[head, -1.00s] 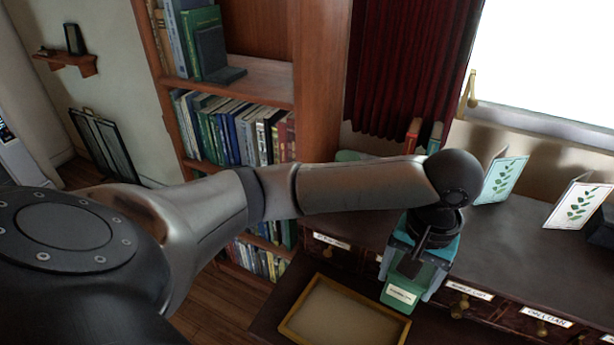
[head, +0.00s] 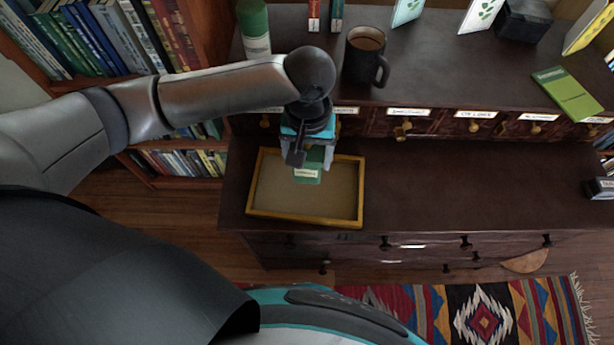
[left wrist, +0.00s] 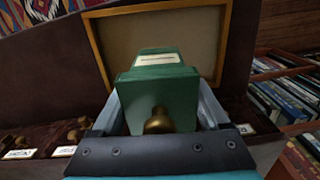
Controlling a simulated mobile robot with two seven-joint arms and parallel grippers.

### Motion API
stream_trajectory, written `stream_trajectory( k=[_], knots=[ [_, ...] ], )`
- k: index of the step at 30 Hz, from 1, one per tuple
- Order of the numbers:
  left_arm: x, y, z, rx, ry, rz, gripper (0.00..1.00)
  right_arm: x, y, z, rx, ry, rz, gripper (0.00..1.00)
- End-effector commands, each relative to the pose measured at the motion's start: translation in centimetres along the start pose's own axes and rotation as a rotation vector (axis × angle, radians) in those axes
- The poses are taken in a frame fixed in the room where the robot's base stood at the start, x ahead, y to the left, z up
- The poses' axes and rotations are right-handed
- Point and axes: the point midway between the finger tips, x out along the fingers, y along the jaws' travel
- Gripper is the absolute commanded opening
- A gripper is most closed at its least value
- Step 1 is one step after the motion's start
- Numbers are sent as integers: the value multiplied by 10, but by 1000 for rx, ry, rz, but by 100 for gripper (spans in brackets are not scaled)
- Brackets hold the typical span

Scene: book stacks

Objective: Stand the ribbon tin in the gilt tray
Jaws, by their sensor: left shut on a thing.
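The ribbon tin appears to be the green box with a pale label (head: 307,173). It also shows in the left wrist view as a green tin (left wrist: 158,95) with a brass knob facing the camera. My left gripper (head: 309,160) is shut on it, with a finger on either side. The gilt tray (head: 300,217) is a shallow gold-rimmed tray on the dark cabinet's lower top. The tin is over the tray's back part, inside the rim as seen from the head. I cannot tell whether it touches the floor of the tray. My right gripper is not in view.
A row of small labelled drawers (head: 440,124) stands behind the tray. On the shelf above are a dark mug (head: 362,60), a green-and-white cylinder (head: 254,28) and a green book (head: 567,93). The cabinet top right of the tray (head: 450,180) is clear.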

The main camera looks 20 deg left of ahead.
Motion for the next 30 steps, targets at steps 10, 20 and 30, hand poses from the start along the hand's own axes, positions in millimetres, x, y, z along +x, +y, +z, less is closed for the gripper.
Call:
stream_trajectory(
  k=[10, 20, 30],
  knots=[
    [37, 1, 0, 0, 1, 1, 20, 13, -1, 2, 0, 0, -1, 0],
    [73, 0, 0, 1, 2, 0, 20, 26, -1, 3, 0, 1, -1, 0],
    [75, 0, 0, 0, 1, 1, 81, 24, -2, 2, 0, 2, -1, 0]
  ],
)
